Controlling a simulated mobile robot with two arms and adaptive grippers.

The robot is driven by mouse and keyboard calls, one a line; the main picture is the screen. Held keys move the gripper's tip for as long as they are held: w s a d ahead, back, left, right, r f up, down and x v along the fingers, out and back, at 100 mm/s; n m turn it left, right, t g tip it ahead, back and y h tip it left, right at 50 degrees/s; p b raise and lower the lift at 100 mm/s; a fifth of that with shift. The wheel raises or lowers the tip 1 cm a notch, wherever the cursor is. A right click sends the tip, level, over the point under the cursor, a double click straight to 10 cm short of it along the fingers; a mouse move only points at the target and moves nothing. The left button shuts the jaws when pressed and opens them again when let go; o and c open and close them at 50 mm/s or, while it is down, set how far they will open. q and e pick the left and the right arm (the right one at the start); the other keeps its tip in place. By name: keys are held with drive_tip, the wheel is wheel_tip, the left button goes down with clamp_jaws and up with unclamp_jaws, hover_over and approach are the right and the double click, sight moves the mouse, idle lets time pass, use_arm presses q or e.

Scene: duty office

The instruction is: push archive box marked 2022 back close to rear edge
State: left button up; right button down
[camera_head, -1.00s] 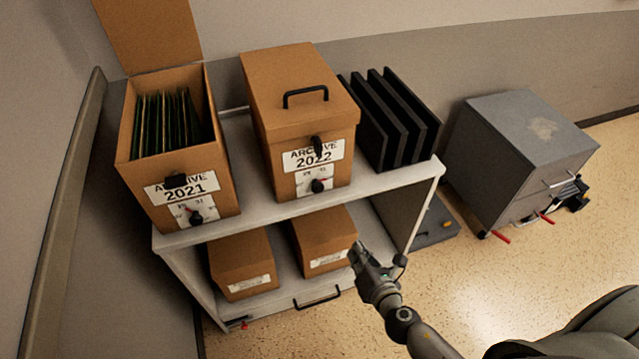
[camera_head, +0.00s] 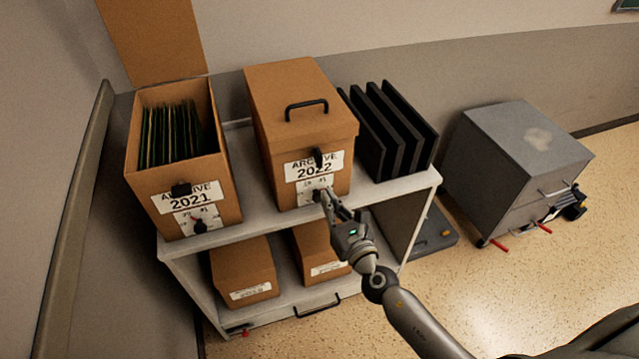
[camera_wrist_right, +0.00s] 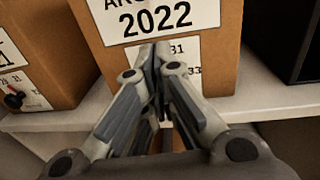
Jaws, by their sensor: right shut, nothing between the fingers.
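The archive box marked 2022 (camera_head: 298,100) is a closed brown box with a black lid handle. It stands upright on the top shelf (camera_head: 262,213), its label side facing me near the front edge. In the right wrist view its front (camera_wrist_right: 222,60) fills the upper middle. My right gripper (camera_head: 322,196) is shut and empty, its fingertips at the lower label of the box's front. In the wrist view the gripper (camera_wrist_right: 155,50) covers part of that label. I cannot tell whether the tips touch the box. My left gripper is not in view.
The open archive box marked 2021 (camera_head: 170,170) stands to the left with a gap. Black upright dividers (camera_head: 395,130) stand close on the right. Smaller boxes (camera_head: 243,270) are on the lower shelf. A grey cabinet (camera_head: 520,160) stands on the floor at right. The wall is behind.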

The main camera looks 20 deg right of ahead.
sight(314, 180)
drive_tip(key=w, duration=0.5)
drive_tip(key=shift+w+a, duration=0.35)
drive_tip(key=shift+a, duration=0.05)
drive_tip(key=w, duration=0.4)
drive_tip(key=w+b, duration=0.1)
drive_tip(key=w, duration=0.1)
drive_tip(key=shift+w+a+r, duration=0.1)
drive_tip(key=shift+w+a, duration=0.1)
drive_tip(key=shift+a, duration=0.2)
drive_tip(key=shift+s, duration=0.55)
drive_tip(key=s+d, duration=0.1)
drive_tip(key=s, duration=1)
drive_tip(key=shift+d, duration=0.3)
